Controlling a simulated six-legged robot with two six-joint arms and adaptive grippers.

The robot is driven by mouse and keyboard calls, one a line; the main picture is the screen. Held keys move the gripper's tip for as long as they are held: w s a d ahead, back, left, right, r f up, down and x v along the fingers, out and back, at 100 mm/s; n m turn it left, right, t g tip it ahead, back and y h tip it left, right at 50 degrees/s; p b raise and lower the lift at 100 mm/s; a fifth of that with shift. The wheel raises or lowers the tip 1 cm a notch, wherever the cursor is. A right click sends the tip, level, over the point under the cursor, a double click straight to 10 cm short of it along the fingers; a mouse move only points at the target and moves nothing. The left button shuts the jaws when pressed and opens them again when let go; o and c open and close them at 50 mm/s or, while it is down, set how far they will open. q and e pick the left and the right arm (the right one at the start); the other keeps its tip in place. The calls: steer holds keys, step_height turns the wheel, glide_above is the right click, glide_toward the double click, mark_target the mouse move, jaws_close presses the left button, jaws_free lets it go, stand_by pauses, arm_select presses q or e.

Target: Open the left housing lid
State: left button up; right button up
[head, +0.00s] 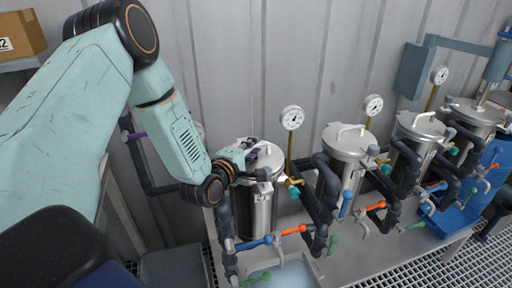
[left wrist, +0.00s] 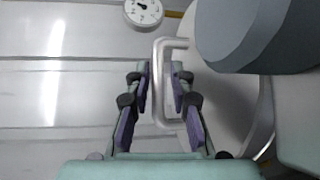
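The left housing (head: 257,210) is a steel cylinder with a round lid (head: 268,160), which looks closed. My left gripper (head: 256,153) is at that lid and hides much of it in the head view. In the left wrist view, the lid's silver bar handle (left wrist: 158,90) stands between the two purple fingers of my left gripper (left wrist: 160,90). The fingers are apart, with a small gap on each side of the bar, so the gripper looks open around it. My right gripper is not in view.
Several similar steel housings, such as the neighbouring one (head: 345,145), stand to the right. Dark pipes with coloured valve handles (head: 294,231) run in front. A pressure gauge (head: 292,118) rises beside the left housing, close to the corrugated wall (head: 290,60). A cardboard box (head: 22,34) sits at upper left.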

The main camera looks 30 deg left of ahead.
arm_select(q)
steer(key=shift+w, duration=0.25)
steer(key=shift+s+a+r, duration=0.15)
steer(key=shift+s+a, duration=0.05)
steer(key=shift+a, duration=0.05)
steer(key=shift+w+d+f, duration=0.2)
steer(key=shift+w, duration=0.25)
steer(key=shift+c, duration=1.2)
steer(key=shift+s+a, duration=0.15)
steer(key=shift+s, duration=0.05)
jaws_close()
